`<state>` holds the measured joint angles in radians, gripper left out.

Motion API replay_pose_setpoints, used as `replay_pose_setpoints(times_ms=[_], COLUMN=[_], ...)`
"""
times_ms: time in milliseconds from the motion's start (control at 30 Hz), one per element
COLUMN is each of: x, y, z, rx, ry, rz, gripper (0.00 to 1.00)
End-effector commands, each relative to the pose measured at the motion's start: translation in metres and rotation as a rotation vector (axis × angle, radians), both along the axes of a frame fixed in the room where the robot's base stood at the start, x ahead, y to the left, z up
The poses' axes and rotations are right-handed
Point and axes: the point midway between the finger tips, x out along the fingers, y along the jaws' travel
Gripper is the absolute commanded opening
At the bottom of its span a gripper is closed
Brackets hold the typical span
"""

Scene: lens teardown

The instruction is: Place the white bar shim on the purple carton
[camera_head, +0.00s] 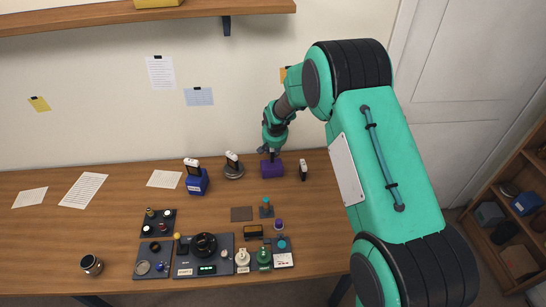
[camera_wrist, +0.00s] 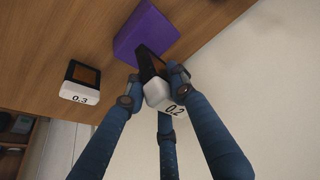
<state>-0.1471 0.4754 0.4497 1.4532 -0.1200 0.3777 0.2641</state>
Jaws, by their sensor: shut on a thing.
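My gripper (camera_head: 271,150) is above the purple carton (camera_head: 272,170) at the back of the table. In the wrist view, its blue fingers (camera_wrist: 156,86) are shut around a shim with a white head marked 0.2 (camera_wrist: 158,94) and a dark bar. The dark bar points at the purple carton (camera_wrist: 146,30) and overlaps it in that view. I cannot tell whether bar and carton touch. The held shim is mostly hidden by my gripper in the head view. A similar shim marked 0.3 (camera_wrist: 82,84) stands on the table beside the carton.
One white-headed piece (camera_head: 304,169) stands right of the carton. Others are on a blue block (camera_head: 197,183) and a grey round base (camera_head: 233,171) to the left. Dark trays (camera_head: 152,255) with lens parts fill the front. The wall is close behind.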

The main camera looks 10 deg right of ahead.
Motion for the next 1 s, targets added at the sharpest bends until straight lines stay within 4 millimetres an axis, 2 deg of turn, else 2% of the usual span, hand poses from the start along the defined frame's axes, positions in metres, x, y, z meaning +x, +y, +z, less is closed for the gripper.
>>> replay_pose_setpoints(times_ms=[267, 600, 1000], x=[-0.001, -0.001, -0.001], y=[0.0, 0.0, 0.0], z=[-0.004, -0.035, -0.037], rx=[0.0, 0.0, 0.0], ry=[0.001, 0.0, 0.0], rz=[0.0, 0.0, 0.0], gripper=[0.0, 0.0, 0.0])
